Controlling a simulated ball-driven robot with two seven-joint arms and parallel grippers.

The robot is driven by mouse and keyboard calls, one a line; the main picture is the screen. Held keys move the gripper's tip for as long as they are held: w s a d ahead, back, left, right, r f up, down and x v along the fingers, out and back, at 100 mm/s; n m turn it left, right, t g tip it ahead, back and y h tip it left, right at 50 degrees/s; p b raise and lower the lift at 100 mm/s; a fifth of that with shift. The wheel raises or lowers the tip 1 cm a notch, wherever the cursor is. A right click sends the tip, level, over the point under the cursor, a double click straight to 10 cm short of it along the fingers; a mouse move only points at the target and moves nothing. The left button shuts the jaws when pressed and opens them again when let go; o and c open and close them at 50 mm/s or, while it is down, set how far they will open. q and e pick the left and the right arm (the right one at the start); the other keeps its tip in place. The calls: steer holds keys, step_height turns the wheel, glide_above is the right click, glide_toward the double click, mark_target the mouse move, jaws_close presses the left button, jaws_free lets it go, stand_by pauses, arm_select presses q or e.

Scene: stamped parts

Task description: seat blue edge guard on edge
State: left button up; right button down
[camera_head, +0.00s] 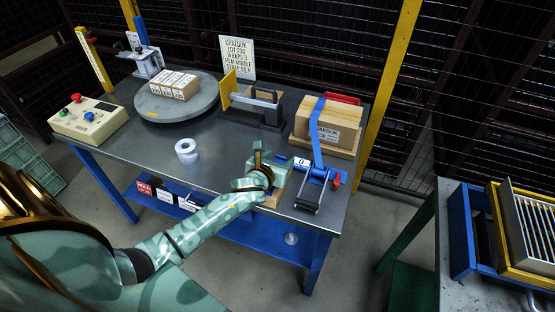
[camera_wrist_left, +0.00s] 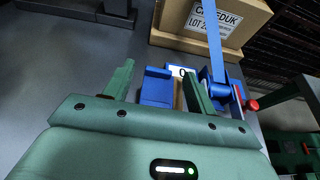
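A blue angled piece, apparently the blue edge guard (camera_wrist_left: 157,86), lies between and beyond my left fingers in the left wrist view. In the head view it is mostly hidden by my gripper. My left gripper (camera_head: 271,160) is over the table's front right part; in the wrist view its two green fingers (camera_wrist_left: 160,78) stand apart, with gaps beside the blue piece. A brown carton (camera_head: 327,122) sits on a wooden base at the back right, a blue strap (camera_head: 317,130) running over its top edge and down its front. My right gripper is out of view.
A blue strap tool with a red knob (camera_head: 337,180) and a "0" display (camera_head: 302,162) stands right of my gripper. A black holder (camera_head: 257,104), a white roll (camera_head: 187,150) and a turntable (camera_head: 178,103) with small boxes are further left. Bare tabletop lies between roll and gripper.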

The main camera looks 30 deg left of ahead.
arm_select(q)
steer(key=shift+s+d+r+p, duration=0.1)
steer(key=shift+s+r+p, duration=0.2)
steer(key=shift+s, duration=0.15)
steer(key=p+v, duration=0.4)
steer(key=v, duration=1.1)
steer(key=shift+s+p, duration=0.15)
steer(key=shift+p, duration=0.2)
